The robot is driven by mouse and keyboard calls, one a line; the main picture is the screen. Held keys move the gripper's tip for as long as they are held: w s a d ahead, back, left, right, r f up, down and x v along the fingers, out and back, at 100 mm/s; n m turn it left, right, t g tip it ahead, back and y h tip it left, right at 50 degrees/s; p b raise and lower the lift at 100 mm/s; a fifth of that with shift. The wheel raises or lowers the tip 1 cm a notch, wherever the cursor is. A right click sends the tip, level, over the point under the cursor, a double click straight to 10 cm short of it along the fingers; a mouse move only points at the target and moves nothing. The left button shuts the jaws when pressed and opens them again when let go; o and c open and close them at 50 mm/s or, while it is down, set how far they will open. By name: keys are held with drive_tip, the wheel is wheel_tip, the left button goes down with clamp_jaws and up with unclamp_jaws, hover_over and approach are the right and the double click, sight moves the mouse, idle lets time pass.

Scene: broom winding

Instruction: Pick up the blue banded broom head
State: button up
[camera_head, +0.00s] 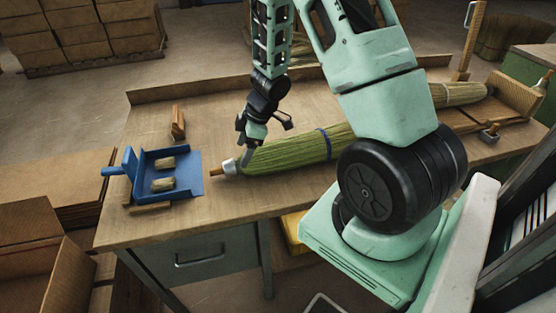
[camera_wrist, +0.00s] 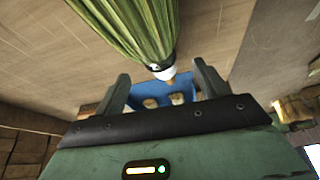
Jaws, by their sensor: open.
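The blue banded broom head (camera_head: 293,151) lies on the workbench, a green bundle with a blue band around its middle and a white collar with a short wooden stub at its left end. My gripper (camera_head: 262,138) is over the left part of the bundle, near the collar, with its jaws apart. In the wrist view the green bundle (camera_wrist: 130,30) comes down from the top, and its white collar (camera_wrist: 162,71) shows in line with the gap between the fingers of my gripper (camera_wrist: 160,85). I cannot tell whether the fingers touch it.
A blue dustpan-like tray (camera_head: 187,178) with small tan blocks lies to the left. A wooden block (camera_head: 178,123) stands behind it.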

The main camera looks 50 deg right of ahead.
sight(236, 160)
drive_tip(key=x, duration=0.2)
drive_tip(key=b+x, duration=0.1)
drive_tip(key=x, duration=0.2)
drive_tip(key=b+x, duration=0.1)
drive_tip(key=x, duration=0.1)
drive_tip(key=shift+w+a+f, duration=0.15)
drive_tip(key=shift+w+a, duration=0.2)
drive_tip(key=c, duration=1.2)
